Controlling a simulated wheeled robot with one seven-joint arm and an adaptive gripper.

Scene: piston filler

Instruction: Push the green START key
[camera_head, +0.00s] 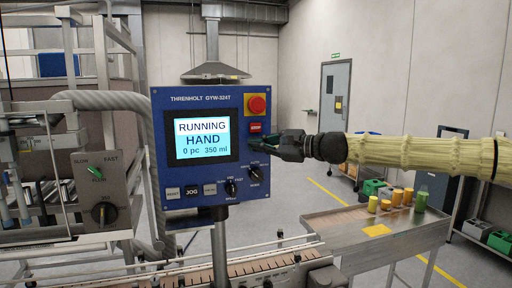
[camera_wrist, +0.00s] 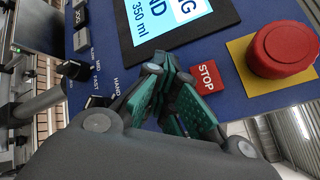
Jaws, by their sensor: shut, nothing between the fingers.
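The blue control panel (camera_head: 165,120) faces me, its screen (camera_head: 202,138) reading RUNNING, HAND, 0 pc, 350 ml. My gripper (camera_head: 254,143) is shut and empty, its tips at the panel just below the red STOP key (camera_head: 256,128). I do not see the green START key; the fingers cover the area below STOP. I cannot tell for certain whether the tips touch the panel.
Selector knobs (camera_head: 254,173) and a JOG key (camera_head: 192,191) lie lower. A metal table (camera_head: 345,239) with coloured containers stands right, a conveyor below.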

